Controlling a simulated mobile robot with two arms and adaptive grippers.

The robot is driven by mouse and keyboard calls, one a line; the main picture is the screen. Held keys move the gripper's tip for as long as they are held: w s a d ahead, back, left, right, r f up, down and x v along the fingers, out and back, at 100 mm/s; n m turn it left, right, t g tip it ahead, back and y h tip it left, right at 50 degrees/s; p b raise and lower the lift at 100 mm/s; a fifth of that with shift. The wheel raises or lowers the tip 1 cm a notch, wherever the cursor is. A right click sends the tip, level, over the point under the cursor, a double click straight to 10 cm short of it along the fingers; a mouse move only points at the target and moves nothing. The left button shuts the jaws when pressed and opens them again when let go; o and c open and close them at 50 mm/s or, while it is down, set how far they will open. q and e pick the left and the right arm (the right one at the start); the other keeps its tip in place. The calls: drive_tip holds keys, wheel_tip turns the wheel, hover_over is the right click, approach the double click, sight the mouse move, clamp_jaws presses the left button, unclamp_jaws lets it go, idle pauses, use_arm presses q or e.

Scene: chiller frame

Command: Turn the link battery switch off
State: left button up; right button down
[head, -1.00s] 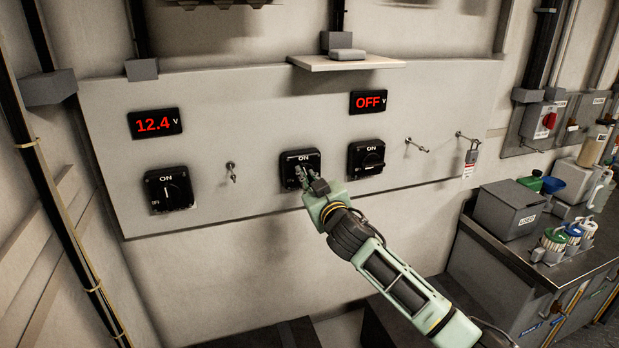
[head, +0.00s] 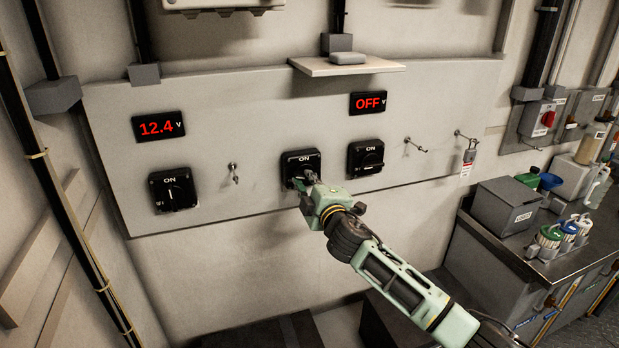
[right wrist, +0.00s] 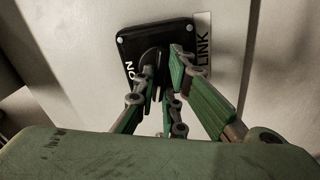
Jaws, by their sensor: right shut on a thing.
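The link battery switch is the middle black switch (head: 300,158) on the grey wall panel, marked ON at its top. In the right wrist view its black plate (right wrist: 130,45) shows beside a LINK label (right wrist: 204,48). My right gripper (head: 305,180) is at this switch, its fingers shut on the black knob (right wrist: 153,60). The fingers (right wrist: 163,75) hide part of the knob, and the gripper covers the lower part of the switch in the head view. My left gripper is not in view.
Another black switch (head: 173,190) is at the left under a 12.4 V display (head: 158,126). A third switch (head: 366,158) is close at the right under an OFF display (head: 368,103). A small shelf (head: 346,66) juts out above. A bench with bottles (head: 550,236) stands at right.

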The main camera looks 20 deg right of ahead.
drive_tip(key=shift+f+n+p, duration=0.1)
drive_tip(key=shift+n+p, duration=0.35)
drive_tip(key=shift+n, duration=1.05)
drive_tip(key=c, duration=1.8)
unclamp_jaws()
drive_tip(key=shift+s, duration=0.1)
drive_tip(key=s, duration=1.1)
drive_tip(key=shift+s+d, duration=0.2)
drive_tip(key=shift+s, duration=0.2)
